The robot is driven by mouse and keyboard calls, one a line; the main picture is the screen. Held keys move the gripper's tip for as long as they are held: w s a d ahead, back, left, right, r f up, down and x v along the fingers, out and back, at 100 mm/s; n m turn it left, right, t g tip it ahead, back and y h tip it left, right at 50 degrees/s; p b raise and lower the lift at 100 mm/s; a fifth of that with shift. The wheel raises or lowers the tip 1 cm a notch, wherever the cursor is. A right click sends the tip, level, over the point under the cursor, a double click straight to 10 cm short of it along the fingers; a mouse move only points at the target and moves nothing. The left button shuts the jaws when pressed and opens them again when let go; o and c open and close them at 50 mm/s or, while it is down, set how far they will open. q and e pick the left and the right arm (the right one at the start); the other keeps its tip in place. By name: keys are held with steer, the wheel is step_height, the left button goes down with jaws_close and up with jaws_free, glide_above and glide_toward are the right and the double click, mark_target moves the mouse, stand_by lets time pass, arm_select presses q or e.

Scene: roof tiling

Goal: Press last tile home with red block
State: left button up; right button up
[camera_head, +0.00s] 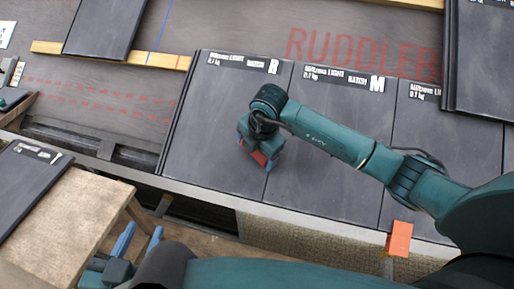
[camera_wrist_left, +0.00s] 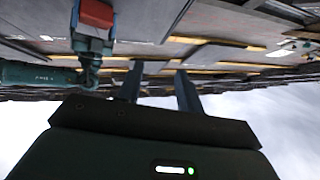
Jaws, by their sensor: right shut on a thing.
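Three dark tiles lie side by side on the roof: the leftmost marked R (camera_head: 213,115), the middle one marked M (camera_head: 322,130) and a third (camera_head: 430,150) partly behind my right arm. My right gripper (camera_head: 262,158) is shut on the red block (camera_head: 254,152), over the lower right part of the R tile. Whether the block touches the tile cannot be told. The red block also shows in the left wrist view (camera_wrist_left: 97,13). My left gripper (camera_head: 125,243) is open and empty near the bottom left, below the eave; its two fingers show apart in the left wrist view (camera_wrist_left: 160,88).
A wooden stand (camera_head: 75,215) at lower left bears another dark tile (camera_head: 28,190). An orange tag (camera_head: 400,238) sits at the eave edge. Upper tiles lie at the top left (camera_head: 103,28) and top right (camera_head: 480,60). Bare underlay with wooden battens (camera_head: 110,54) is left of the R tile.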

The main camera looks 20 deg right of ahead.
steer(key=shift+s+a+r+p, duration=0.15)
steer(key=shift+r+p, duration=0.3)
steer(key=shift+s+a+r+p, duration=0.15)
steer(key=shift+r+p, duration=0.25)
arm_select(q)
step_height(320, 180, up, 7)
steer(key=p, duration=0.5)
steer(key=shift+f+p, duration=0.2)
steer(key=shift+p, duration=0.15)
arm_select(e)
step_height(320, 180, up, 5)
steer(key=s+a, duration=0.2)
steer(key=shift+s+r, duration=0.2)
steer(key=shift+s, duration=0.2)
arm_select(q)
steer(key=shift+r, duration=0.1)
